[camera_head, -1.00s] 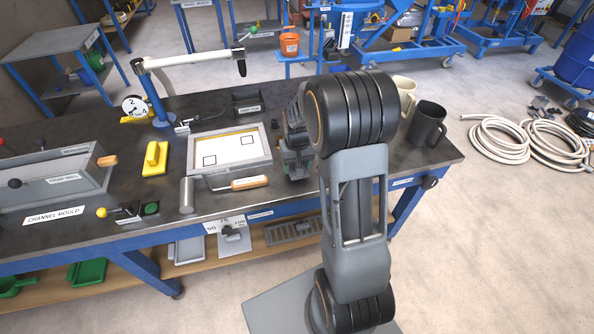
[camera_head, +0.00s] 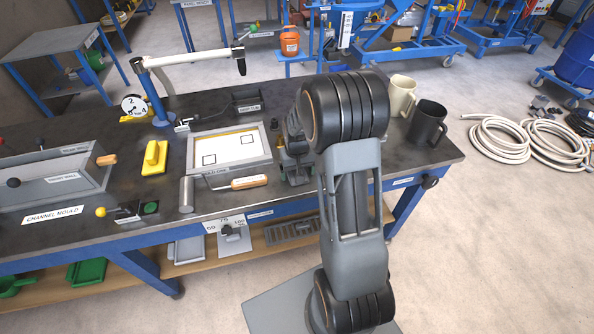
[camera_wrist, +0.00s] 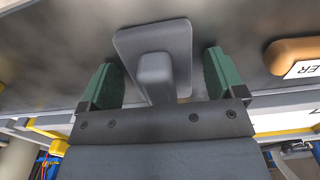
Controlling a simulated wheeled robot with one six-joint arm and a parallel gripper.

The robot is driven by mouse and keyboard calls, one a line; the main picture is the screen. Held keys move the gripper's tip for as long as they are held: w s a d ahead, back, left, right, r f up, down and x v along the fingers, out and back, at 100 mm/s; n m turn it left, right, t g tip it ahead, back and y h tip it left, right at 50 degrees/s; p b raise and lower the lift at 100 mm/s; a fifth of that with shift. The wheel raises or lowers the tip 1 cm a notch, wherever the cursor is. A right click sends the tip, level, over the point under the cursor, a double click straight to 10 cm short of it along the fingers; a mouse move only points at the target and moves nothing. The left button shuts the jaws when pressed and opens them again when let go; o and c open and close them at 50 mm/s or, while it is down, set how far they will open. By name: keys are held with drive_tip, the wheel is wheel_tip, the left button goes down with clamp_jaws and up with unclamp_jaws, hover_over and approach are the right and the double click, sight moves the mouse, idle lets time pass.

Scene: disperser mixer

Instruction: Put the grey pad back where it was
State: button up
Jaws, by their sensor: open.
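The grey pad (camera_wrist: 179,42) shows in the wrist view as a flat grey plate with a raised block-like grip, against the dark bench top. My gripper (camera_wrist: 163,78) is open, with one green-lined finger on each side of the pad's grip. Gaps show between the fingers and the grip. Whether the pad touches the bench is unclear. In the head view my gripper (camera_head: 296,165) is over the bench, right of the framed tray, partly hidden by my arm. The pad cannot be made out clearly there.
A framed tray (camera_head: 192,160) lies on the bench (camera_head: 95,228), with a wooden-handled tool (camera_head: 249,182) before it. That wooden handle (camera_wrist: 290,55) is right of my gripper in the wrist view. A yellow float (camera_head: 154,158) is farther left; a beige mug (camera_head: 402,92) and dark mug (camera_head: 427,124) stand right.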

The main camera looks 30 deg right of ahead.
wheel_tip(320, 180, up, 12)
drive_tip(key=shift+f+p, duration=0.1)
drive_tip(key=shift+p, duration=0.3)
drive_tip(key=s+a+r+n+t, duration=0.1)
drive_tip(key=s+a+r, duration=0.1)
drive_tip(key=s+a, duration=0.3)
drive_tip(key=s+a+r+n+t, duration=0.1)
drive_tip(key=s+a+r+t, duration=0.1)
drive_tip(key=s, duration=0.9)
drive_tip(key=a+r, duration=0.1)
drive_tip(key=a, duration=0.1)
drive_tip(key=shift+a+r, duration=0.15)
drive_tip(key=shift+a, duration=0.2)
wheel_tip(320, 180, up, 3)
drive_tip(key=p, duration=0.3)
drive_tip(key=shift+r+t, duration=0.2)
drive_tip(key=shift+t, duration=0.1)
